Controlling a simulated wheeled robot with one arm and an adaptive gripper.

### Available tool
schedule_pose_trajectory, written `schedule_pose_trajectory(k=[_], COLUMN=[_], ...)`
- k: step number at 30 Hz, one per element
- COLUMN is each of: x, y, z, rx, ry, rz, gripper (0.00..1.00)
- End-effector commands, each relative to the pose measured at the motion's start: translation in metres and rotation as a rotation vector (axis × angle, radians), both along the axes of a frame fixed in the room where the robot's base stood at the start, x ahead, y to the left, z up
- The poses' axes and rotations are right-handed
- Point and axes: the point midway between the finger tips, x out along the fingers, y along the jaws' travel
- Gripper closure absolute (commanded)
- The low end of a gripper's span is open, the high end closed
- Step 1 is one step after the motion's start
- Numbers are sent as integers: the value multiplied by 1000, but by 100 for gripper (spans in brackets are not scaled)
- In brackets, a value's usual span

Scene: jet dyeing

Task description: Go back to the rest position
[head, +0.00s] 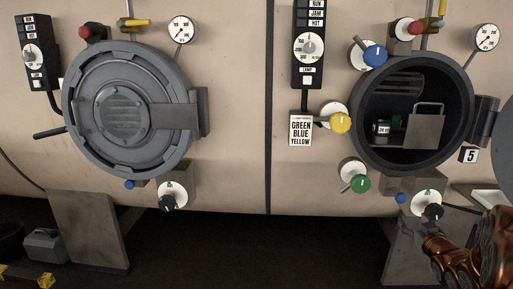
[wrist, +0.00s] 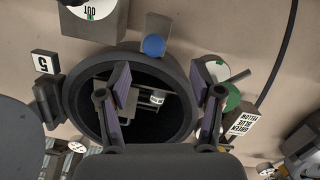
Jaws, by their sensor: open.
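My gripper (wrist: 160,76) is open, its two fingers spread wide with nothing between them. In the wrist view the fingers overlap the round open port (wrist: 180,132), which lies beyond them. In the head view my copper-coloured arm enters at the lower right, and the gripper (head: 412,232) is below the open port (head: 371,147), near the black knob (head: 432,211). Whether it touches anything there I cannot tell. No marked rest position shows.
A metal plate with a handle (head: 413,131) and a small labelled item (head: 382,128) are inside the port. Its open door (head: 501,140) swings out at right. Yellow (head: 340,122), blue (head: 375,55) and green (head: 360,184) valves protrude. A closed round door (head: 125,110) is at left.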

Motion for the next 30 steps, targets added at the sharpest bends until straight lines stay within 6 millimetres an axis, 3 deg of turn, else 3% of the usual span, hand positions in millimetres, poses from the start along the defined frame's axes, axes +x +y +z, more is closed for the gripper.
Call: schedule_pose_trajectory(k=[8,14,23,30], x=[-17,-52,-133,-218], y=[27,57,118,177], z=[-9,-21,-39,-48], rx=[8,40,116,185], ry=[220,428,742,1003], rz=[-83,-157,-233,-253], gripper=[35,35,35,35])
